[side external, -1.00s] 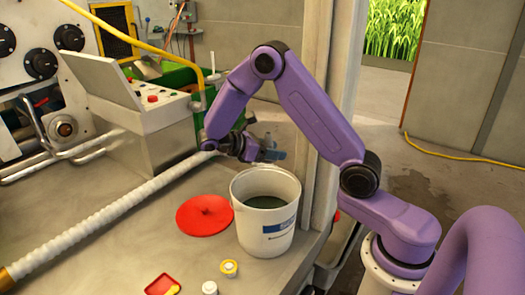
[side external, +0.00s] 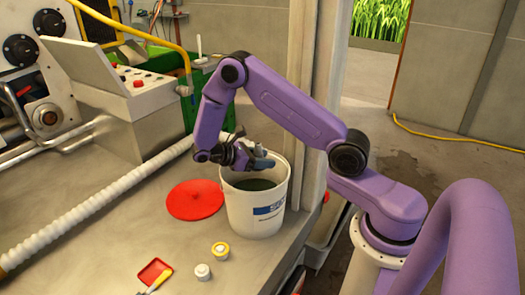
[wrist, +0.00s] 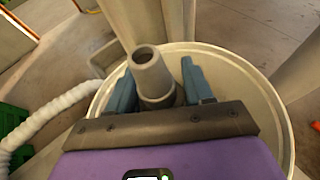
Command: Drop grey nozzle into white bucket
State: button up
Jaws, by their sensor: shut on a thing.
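The white bucket (side external: 256,213) stands upright on the metal table near its right edge, with dark contents inside and blue lettering on its side. My gripper (side external: 262,161) is at the bucket's rim, over the opening, in the side view. In the wrist view, my gripper (wrist: 160,85) has its blue fingers on either side of the grey nozzle (wrist: 152,72), shut on it. The nozzle is a tapered tube with an open round end. The bucket's rim (wrist: 257,68) curves around behind the nozzle and fingers. The nozzle is hard to make out in the side view.
A red lid (side external: 194,200) lies left of the bucket. A white-and-yellow cap (side external: 221,250), a white cap (side external: 202,272) and a red tray (side external: 154,272) lie in front. A white ribbed hose (side external: 100,208) crosses the table. A pillar (side external: 322,100) stands behind the bucket.

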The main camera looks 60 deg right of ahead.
jog(key=shift+f, duration=0.85)
jog(key=o, duration=1.2)
jog(key=v, duration=1.7)
jog(key=shift+w+a, duration=0.2)
